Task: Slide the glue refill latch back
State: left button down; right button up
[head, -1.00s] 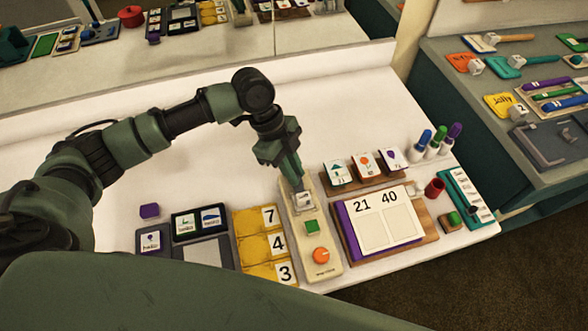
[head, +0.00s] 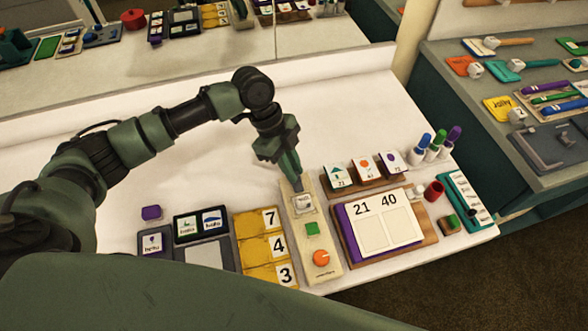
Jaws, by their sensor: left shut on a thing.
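A long beige panel (head: 328,270) lies on the white table. My left gripper (head: 297,182) points down at the panel's far end, just behind the pale piece. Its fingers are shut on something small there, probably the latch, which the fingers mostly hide. I cannot tell how far the latch has slid. My right gripper is not in view.
Yellow number trays (head: 262,248) sit close to the panel's left. A wooden board with number cards (head: 380,225) sits close to its right, with a picture-card rack (head: 365,182) behind. The white table (head: 330,110) is clear behind the gripper.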

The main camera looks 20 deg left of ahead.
pick_arm(q)
jog(key=c, duration=1.4)
grip_release()
jog(key=shift+w+a, duration=0.15)
jog(key=shift+w, duration=0.05)
jog(key=b+v, duration=0.1)
jog(key=v, duration=0.6)
jog(key=shift+a+r, duration=0.2)
jog(key=shift+r, duration=0.15)
